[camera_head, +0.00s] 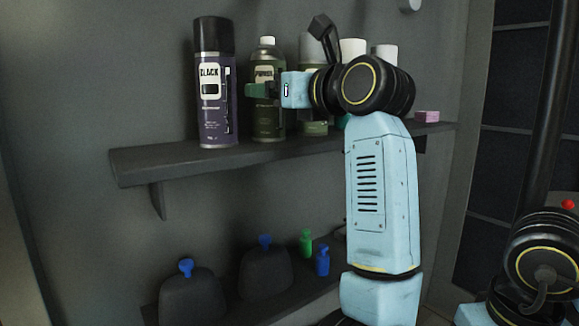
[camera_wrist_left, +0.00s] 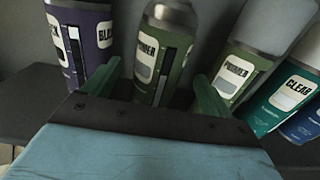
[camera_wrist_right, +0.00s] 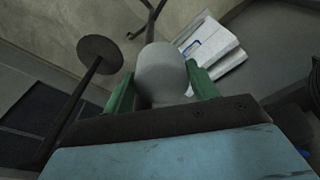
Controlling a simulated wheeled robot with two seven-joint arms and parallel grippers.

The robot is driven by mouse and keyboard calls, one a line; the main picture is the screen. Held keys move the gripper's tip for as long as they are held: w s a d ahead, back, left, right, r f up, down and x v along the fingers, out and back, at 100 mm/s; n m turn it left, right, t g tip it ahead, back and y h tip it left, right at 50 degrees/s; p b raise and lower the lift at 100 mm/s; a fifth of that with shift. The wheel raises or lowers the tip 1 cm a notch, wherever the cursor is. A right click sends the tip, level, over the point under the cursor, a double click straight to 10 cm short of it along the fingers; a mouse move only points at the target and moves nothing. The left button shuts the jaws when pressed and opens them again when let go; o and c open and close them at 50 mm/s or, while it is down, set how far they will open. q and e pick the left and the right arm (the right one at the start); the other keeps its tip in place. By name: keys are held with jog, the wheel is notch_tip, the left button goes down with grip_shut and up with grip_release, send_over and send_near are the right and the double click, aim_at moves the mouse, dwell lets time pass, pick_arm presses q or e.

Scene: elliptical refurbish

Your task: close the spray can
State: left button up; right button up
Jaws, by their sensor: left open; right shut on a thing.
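An uncapped dark green primer spray can (camera_head: 268,70) with a pale nozzle stands upright on the wall shelf. My left gripper (camera_head: 256,90) is at its side. In the left wrist view, the open fingers of my left gripper (camera_wrist_left: 157,72) lie either side of this can (camera_wrist_left: 148,88), with visible gaps; its top is cut off there. In the right wrist view, my right gripper (camera_wrist_right: 160,75) is shut on a light grey cap (camera_wrist_right: 162,66). The right gripper and cap do not show in the head view.
A black-capped purple can (camera_head: 214,95) stands left of the primer can. Another green primer can (camera_wrist_left: 240,68) and a teal clear can (camera_wrist_left: 285,92) stand to its right. My left arm hides part of the shelf (camera_head: 160,157). Small bottles (camera_head: 322,260) stand on a lower shelf.

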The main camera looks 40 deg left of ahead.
pick_arm(q)
jog(key=shift+w+a, duration=0.15)
jog(key=shift+a, duration=0.3)
jog(key=x, duration=0.5)
jog(key=shift+a+r, duration=0.1)
jog(key=shift+a, duration=0.05)
jog(key=c, duration=1.3)
